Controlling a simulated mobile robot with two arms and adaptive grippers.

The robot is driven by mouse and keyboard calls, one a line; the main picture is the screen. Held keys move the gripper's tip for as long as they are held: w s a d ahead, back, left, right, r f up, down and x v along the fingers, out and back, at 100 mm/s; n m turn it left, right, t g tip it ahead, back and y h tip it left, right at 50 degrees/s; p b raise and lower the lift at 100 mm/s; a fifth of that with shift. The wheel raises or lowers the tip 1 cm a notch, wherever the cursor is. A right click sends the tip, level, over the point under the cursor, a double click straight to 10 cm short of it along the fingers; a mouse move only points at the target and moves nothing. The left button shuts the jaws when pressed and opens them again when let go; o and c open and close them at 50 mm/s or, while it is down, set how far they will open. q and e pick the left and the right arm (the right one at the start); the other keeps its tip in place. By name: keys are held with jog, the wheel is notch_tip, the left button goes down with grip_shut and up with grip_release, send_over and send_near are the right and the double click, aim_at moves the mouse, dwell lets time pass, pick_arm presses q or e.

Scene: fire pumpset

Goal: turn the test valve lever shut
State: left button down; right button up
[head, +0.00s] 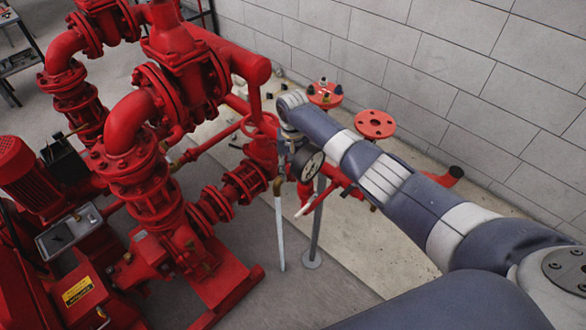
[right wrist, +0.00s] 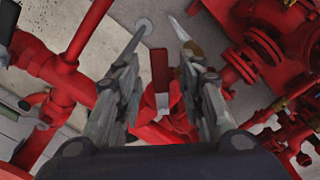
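The test valve lever appears to be the flat red handle (right wrist: 159,68) in the right wrist view. It lies between the two fingers of my right gripper (right wrist: 160,62), with a gap on each side. The fingers are spread and hold nothing. A red valve body (right wrist: 160,103) shows below the lever, deeper between the fingers. There the fingers and the lever are largely hidden or too small to make out. My left gripper is not in view.
Large red pump pipes (head: 130,130) crowd the left. A white drain pipe (head: 280,235) with a brass elbow (head: 277,187) and a grey post (head: 315,230) stand close by the gripper. A block wall (head: 450,60) runs behind. Floor at the lower centre is clear.

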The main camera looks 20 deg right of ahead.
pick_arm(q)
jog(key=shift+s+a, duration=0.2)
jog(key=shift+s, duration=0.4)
pick_arm(e)
notch_tip(320, 180, up, 12)
